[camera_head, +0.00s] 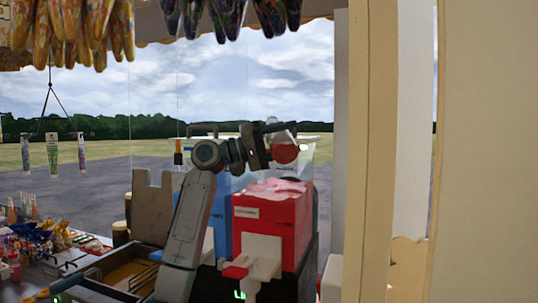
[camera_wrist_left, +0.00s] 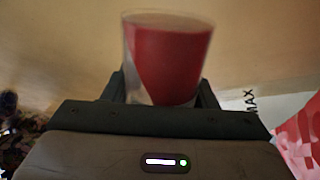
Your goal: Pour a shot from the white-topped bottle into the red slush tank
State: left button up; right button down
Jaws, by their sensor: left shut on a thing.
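The red slush tank (camera_head: 302,225) stands right of centre in the head view, with a white tap block on its front. Its red surface also shows at the lower right of the left wrist view (camera_wrist_left: 302,140). My left gripper (camera_head: 270,148) is above the tank and shut on a clear vessel with red contents, seemingly the bottle (camera_wrist_left: 175,62). In the head view the bottle's round red end (camera_head: 285,154) faces me. The red inside has a slanted edge, so the bottle looks tilted. Its white top cannot be made out clearly. I see no stream.
A blue tank (camera_head: 222,222) stands left of the red one, partly behind my left arm. Wrapped sweets (camera_head: 30,238) lie at the lower left. Colourful bags (camera_head: 75,28) hang overhead. A cream post (camera_head: 375,150) stands to the right.

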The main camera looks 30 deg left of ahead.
pick_arm(q)
jog(key=shift+r+n, duration=0.4)
jog(key=shift+s+n, duration=0.15)
jog(key=shift+n, duration=0.25)
jog(key=shift+a+r+n+t+y+p, duration=0.1)
jog(key=shift+r+n+t+y+p, duration=0.25)
jog(key=shift+r+n+p, duration=0.7)
jog(key=shift+t+p, duration=0.25)
jog(key=shift+p, duration=0.1)
jog(key=shift+w+a+f+n, duration=0.15)
jog(key=shift+w+n, duration=0.2)
jog(key=shift+n, duration=0.2)
jog(key=shift+p, duration=0.35)
jog(key=shift+s+n+t+y, duration=0.1)
jog(key=shift+n+t+y, duration=0.2)
jog(key=shift+n, duration=0.1)
jog(key=shift+r+n+p, duration=0.2)
jog(key=shift+n+p, duration=0.1)
jog(key=shift+p, duration=0.05)
jog(key=shift+r+n+p, duration=0.3)
jog(key=shift+p, duration=0.05)
